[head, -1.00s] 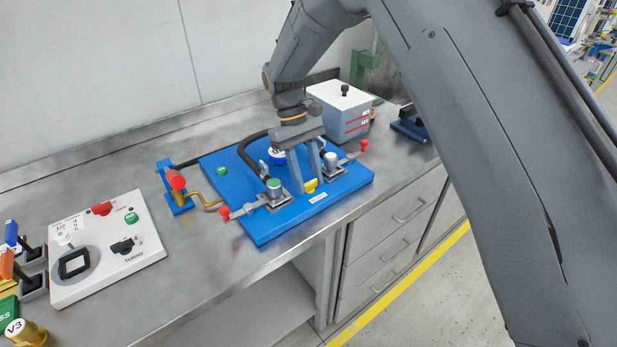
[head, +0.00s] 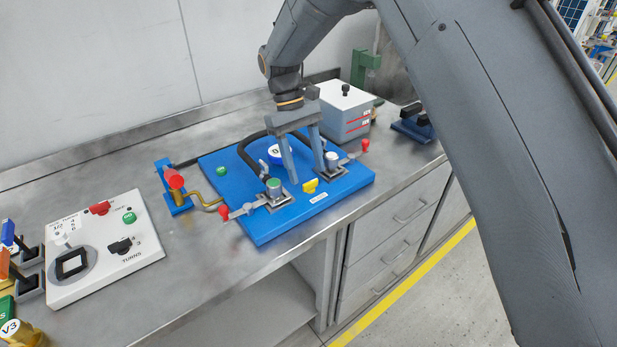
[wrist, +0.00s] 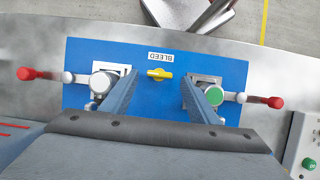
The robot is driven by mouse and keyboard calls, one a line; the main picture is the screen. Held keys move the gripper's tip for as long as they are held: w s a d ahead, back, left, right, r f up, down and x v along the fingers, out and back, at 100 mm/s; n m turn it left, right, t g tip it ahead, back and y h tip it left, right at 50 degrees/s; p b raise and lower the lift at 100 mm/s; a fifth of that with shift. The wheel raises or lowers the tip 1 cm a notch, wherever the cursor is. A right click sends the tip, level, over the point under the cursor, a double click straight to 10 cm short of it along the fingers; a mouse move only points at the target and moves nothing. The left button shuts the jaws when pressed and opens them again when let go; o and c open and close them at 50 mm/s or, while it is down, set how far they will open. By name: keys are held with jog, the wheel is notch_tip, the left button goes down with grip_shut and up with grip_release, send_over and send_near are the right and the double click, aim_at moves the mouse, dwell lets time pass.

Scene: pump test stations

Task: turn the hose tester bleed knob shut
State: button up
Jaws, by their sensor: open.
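The yellow bleed knob (head: 310,186) sits near the front edge of the blue hose tester board (head: 250,225), behind a white label. In the wrist view the yellow knob (wrist: 159,74) lies crosswise beside the label (wrist: 160,56), which reads BLEED. My gripper (head: 308,177) points down over the board, open and empty. In the wrist view my gripper (wrist: 160,77) has one finger on each side of the knob, with clear gaps. The fingers look to be above the knob; the exact height cannot be told.
A green-topped fitting (head: 274,186) and a grey-white fitting (head: 331,159) with red-ended levers flank the knob close to my fingers. A grey box (head: 345,112) is at back right, a white panel (head: 95,270) at left.

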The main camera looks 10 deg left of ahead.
jog(key=shift+b+v, duration=0.5)
jog(key=shift+v, duration=1.8)
